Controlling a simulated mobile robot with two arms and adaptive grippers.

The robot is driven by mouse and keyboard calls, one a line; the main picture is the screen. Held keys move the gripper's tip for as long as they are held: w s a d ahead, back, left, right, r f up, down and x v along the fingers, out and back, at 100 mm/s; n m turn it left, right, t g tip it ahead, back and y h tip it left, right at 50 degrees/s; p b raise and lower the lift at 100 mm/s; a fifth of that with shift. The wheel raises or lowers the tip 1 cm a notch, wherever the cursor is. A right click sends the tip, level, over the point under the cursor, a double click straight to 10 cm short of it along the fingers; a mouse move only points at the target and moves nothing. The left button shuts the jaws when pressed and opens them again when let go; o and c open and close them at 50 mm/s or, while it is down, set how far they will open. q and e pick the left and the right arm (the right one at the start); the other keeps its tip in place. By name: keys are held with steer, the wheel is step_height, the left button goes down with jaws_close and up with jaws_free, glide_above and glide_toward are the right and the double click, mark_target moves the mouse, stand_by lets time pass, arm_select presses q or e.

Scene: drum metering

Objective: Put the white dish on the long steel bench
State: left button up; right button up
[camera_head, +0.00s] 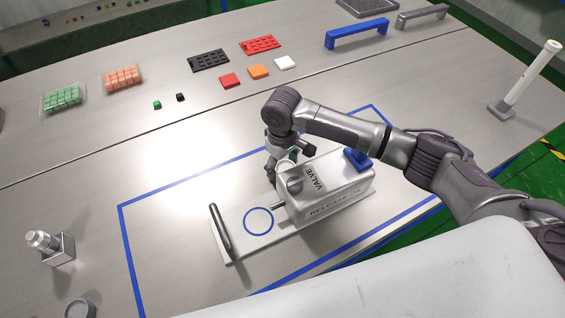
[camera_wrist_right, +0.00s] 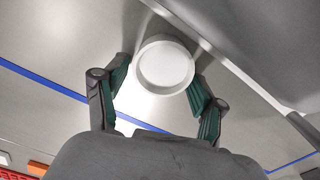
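The white dish (camera_wrist_right: 163,66) shows in the right wrist view as a round, shallow, rimmed piece beside the pale valve housing. My right gripper (camera_wrist_right: 160,74) has its two dark green fingers spread on either side of the dish. A gap shows at the left finger; the right fingertip is close to the rim, and I cannot tell if it touches. In the head view my right gripper (camera_head: 285,162) points down behind the valve housing (camera_head: 330,190), which mostly hides the dish. The steel bench surface (camera_head: 80,165) runs across the head view. My left gripper is out of view.
A blue taped outline (camera_head: 185,181) surrounds the valve device, whose base plate has a dark handle (camera_head: 221,231) and a blue ring. Coloured blocks, black and red trays (camera_head: 209,60) and handles (camera_head: 357,33) stand farther back. Bare steel lies between them and the outline.

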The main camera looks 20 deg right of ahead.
mark_target(282, 165)
stand_by(0.3)
step_height(282, 165, up, 12)
steer(key=shift+r+b, duration=0.2)
steer(key=shift+b, duration=0.15)
